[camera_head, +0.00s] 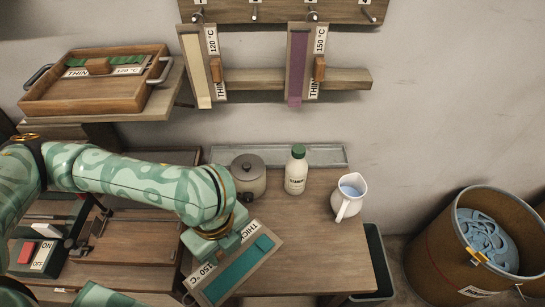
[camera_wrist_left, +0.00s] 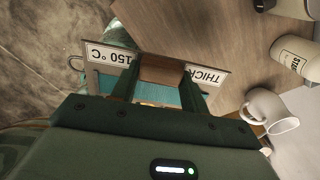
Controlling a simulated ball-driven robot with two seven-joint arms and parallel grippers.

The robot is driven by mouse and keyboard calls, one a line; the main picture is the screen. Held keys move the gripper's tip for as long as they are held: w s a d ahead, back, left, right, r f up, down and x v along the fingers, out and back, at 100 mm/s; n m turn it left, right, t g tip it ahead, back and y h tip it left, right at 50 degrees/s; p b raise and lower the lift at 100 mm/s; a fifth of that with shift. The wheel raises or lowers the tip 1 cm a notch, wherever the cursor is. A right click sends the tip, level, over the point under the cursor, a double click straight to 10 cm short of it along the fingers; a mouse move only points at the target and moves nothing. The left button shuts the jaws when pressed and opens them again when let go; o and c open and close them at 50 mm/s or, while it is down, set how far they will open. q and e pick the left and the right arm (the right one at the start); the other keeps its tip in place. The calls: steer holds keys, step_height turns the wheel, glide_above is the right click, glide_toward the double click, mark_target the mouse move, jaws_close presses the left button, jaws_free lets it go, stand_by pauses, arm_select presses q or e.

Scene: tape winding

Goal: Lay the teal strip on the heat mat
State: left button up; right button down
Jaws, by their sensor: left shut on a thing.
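The teal strip (camera_head: 238,268) lies along a board with labels reading "150 °C" and "THICK". My left gripper (camera_head: 217,243) is over this board, above the front left of the wooden table. In the left wrist view my left gripper (camera_wrist_left: 160,92) is shut on the board's wooden block (camera_wrist_left: 163,69), with teal showing between the fingers. A brown flat panel (camera_head: 125,250) lies at the left, beside a box with a red switch (camera_head: 46,230) marked ON and OFF. I cannot tell whether this panel is the heat mat. My right gripper is not in view.
A lidded pot (camera_head: 248,178), a white bottle (camera_head: 296,172) and a white jug (camera_head: 348,198) stand on the wooden table (camera_head: 310,250). A yellow strip (camera_head: 196,70) and a purple strip (camera_head: 298,65) hang on the wall.

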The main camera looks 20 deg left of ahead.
arm_select(q)
steer(key=n, duration=0.2)
steer(key=shift+s+n, duration=0.15)
steer(key=shift+n, duration=0.15)
steer(key=n, duration=0.4)
steer(key=shift+s+a+n, duration=0.15)
steer(key=shift+s+n, duration=0.25)
steer(key=n, duration=0.3)
steer(key=shift+w+a+r, duration=0.1)
steer(key=shift+a+r, duration=0.1)
steer(key=w+a+r+n, duration=0.3)
steer(key=w+r+n, duration=0.6)
steer(key=n, duration=0.4)
steer(key=shift+a+r, duration=0.35)
steer(key=shift+r, duration=0.2)
